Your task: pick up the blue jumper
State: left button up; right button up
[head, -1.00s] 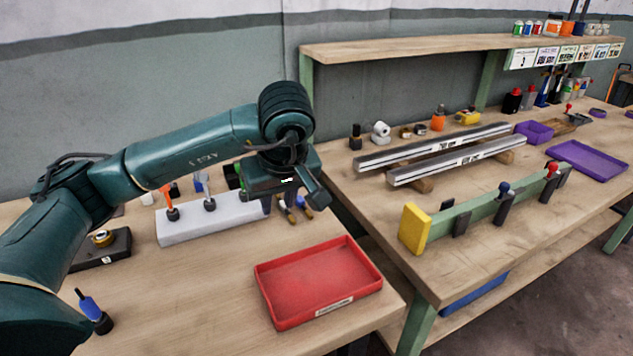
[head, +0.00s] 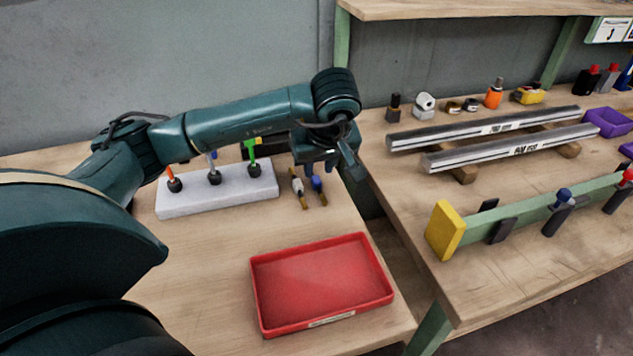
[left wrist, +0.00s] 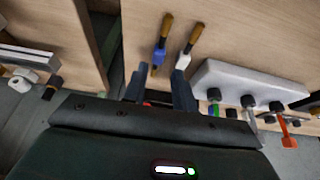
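The blue jumper (head: 317,184) is a small blue piece with a brass-brown end, lying on the left workbench. In the left wrist view the blue jumper (left wrist: 160,56) lies just ahead of my fingertips, roughly in line with the gap between them. A similar white jumper (head: 297,186) lies beside it; the white jumper (left wrist: 184,60) shows to its right in the wrist view. My left gripper (head: 338,172) is near the blue jumper, behind and right of it in the head view. The left gripper (left wrist: 160,70) is open, with nothing visibly gripped. My right gripper does not show.
A pale block (head: 218,190) holding several upright tools stands left of the jumpers. A red tray (head: 322,288) lies in front of them. A gap separates this bench from the right bench (head: 530,240), which carries metal rails (head: 485,128) and a green bar (head: 520,212).

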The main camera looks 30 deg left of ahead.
aim_at(316, 179)
pick_arm(q)
jog(key=x, duration=0.5)
jog(key=shift+w+f+p, duration=0.1)
jog(key=shift+w+p, duration=0.05)
jog(key=shift+p, duration=0.15)
grip_shut()
